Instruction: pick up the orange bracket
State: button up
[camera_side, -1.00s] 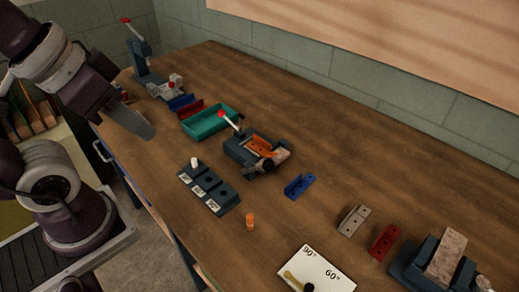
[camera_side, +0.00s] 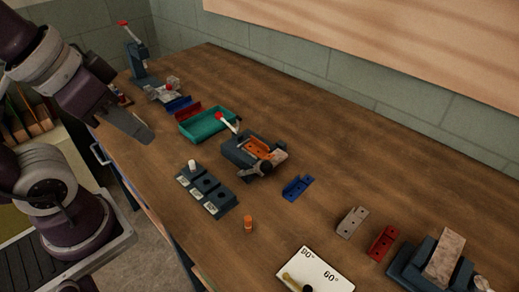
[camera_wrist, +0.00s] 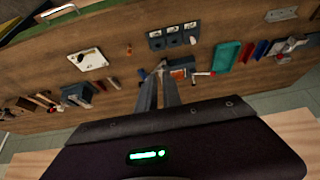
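The orange bracket (camera_side: 259,149) sits in a dark blue clamp fixture (camera_side: 238,153) near the middle of the bench in the side view. The fixture has a lever with a red-tipped handle (camera_side: 219,116). A dark clamp part lies close to the bracket and covers some of it. My gripper (camera_side: 148,136) is well to the left of the fixture, above the bench's left edge, and touches nothing. In the wrist view, the two fingers of my gripper (camera_wrist: 159,78) stand apart with a gap and nothing between them. The fixture (camera_wrist: 182,63) shows beyond the fingertips; the bracket is not clear there.
A teal tray (camera_side: 184,132), a dark socket block (camera_side: 222,199) with a white peg, and an orange cylinder (camera_side: 248,224) surround the fixture. A blue bracket (camera_side: 297,187), grey bracket (camera_side: 352,222) and red bracket (camera_side: 384,242) lie to the right. Open bench lies behind the fixture.

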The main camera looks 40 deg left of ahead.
jog(key=o, duration=0.3)
jog(key=shift+o, duration=0.2)
jog(key=w+a+m+g+y, duration=0.1)
jog(key=w+m+g+y, duration=0.15)
jog(key=w+m, duration=0.4)
jog(key=m+g+y, duration=0.3)
jog(key=m+y, duration=0.3)
jog(key=m, duration=0.3)
send_near(264, 144)
jog(key=s+a+r, duration=0.3)
jog(key=s+r, duration=0.2)
jog(key=s, duration=0.1)
jog(key=w+d+f+m+t+y, duration=0.25)
jog(key=w+f+m+y, duration=0.2)
jog(key=f, duration=0.45)
jog(key=shift+h, duration=0.5)
jog(key=x, duration=0.6)
jog(key=shift+w+r, duration=0.1)
jog(key=shift+w, duration=0.05)
